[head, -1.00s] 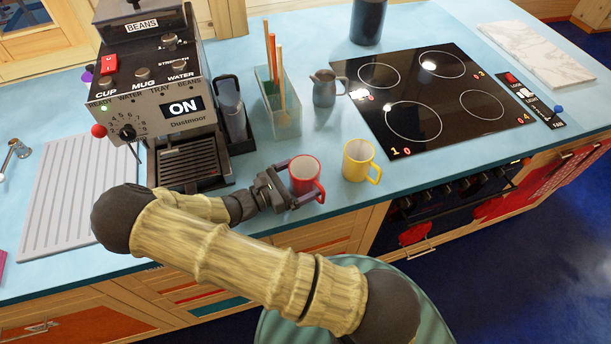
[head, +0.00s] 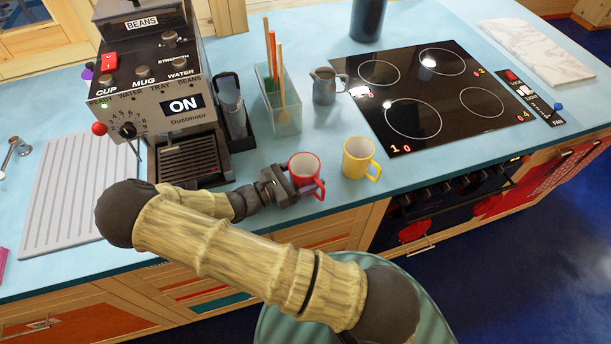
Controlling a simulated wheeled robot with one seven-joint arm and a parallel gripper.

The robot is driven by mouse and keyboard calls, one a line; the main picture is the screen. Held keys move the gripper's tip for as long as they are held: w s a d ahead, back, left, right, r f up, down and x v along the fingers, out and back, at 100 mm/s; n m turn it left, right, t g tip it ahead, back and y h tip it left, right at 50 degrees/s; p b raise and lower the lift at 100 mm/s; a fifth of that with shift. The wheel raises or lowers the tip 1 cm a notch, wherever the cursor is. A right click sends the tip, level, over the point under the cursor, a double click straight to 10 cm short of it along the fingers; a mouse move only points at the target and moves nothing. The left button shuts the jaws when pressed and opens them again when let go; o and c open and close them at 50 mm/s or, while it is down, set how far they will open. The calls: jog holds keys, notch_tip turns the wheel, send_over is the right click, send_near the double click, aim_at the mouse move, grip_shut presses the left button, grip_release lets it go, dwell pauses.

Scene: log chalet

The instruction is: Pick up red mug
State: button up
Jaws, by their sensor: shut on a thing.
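The red mug (head: 305,170) is near the front edge of the blue counter, in the middle of the head view. It is upright, with its white inside showing and its handle toward the lower right. My gripper (head: 290,184) comes from the left and is shut on the red mug. The mug partly hides the fingers. I cannot tell whether the mug's base touches the counter.
A yellow mug (head: 358,158) stands close on the right. Behind are a glass holder with sticks (head: 280,105), a grey jug (head: 324,87) and a black cooktop (head: 425,100). A coffee machine (head: 165,95) stands at the left. The blue counter (head: 225,265) front edge is near.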

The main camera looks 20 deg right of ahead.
notch_tip(320, 180, up, 10)
jog(key=shift+b, duration=0.45)
jog(key=shift+f, duration=0.1)
dwell(0.8)
